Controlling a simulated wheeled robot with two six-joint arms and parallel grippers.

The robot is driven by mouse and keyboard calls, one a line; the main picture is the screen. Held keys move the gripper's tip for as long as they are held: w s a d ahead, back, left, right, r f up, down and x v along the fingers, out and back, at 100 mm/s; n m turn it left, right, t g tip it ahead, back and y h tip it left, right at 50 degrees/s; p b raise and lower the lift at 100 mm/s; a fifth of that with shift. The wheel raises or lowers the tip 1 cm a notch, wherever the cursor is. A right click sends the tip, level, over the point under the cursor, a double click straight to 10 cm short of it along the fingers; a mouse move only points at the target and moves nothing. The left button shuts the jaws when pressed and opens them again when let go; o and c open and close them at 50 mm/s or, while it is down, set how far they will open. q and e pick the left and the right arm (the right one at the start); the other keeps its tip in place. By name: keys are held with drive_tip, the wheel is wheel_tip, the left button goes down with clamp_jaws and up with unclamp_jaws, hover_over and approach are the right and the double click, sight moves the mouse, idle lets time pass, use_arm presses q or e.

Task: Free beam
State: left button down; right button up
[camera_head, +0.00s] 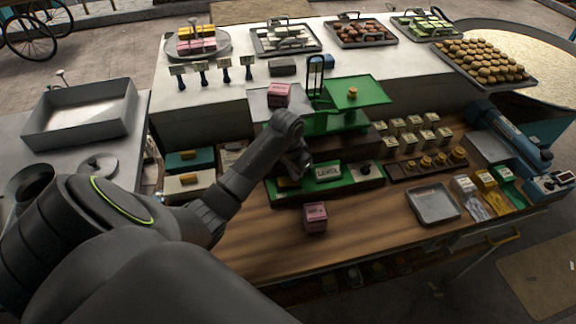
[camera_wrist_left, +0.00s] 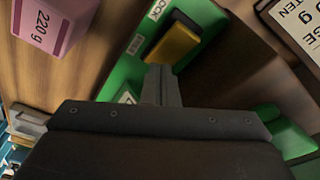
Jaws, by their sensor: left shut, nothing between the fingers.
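The balance scale has a green base (camera_head: 326,172) with a "LEVEL" label, a green right pan (camera_head: 360,90) bearing a small brass weight, and a grey left plate (camera_head: 262,104) with a pink block (camera_head: 279,94). In the left wrist view, a yellow lever (camera_wrist_left: 175,47) sits in a black slot on the base, beside lettering that seems to read "LOCK". My left gripper (camera_head: 303,172) is shut and empty. Its fingertips, seen in the left wrist view (camera_wrist_left: 160,72), are right at the yellow lever's near end; I cannot tell whether they touch. My right gripper is not in view.
A pink block (camera_head: 315,217) stands on the wooden counter in front of the scale; a "220 g" pink block (camera_wrist_left: 53,24) shows in the wrist view. A row of brass weights (camera_head: 428,163) and an empty metal tray (camera_head: 433,204) lie right. Bare wood lies in front.

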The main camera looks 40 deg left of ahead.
use_arm(q)
wheel_tip(320, 180, up, 2)
drive_tip(key=shift+p, duration=0.5)
wheel_tip(320, 180, up, 4)
drive_tip(key=shift+r, duration=0.25)
drive_tip(key=shift+f, duration=0.1)
idle(0.3)
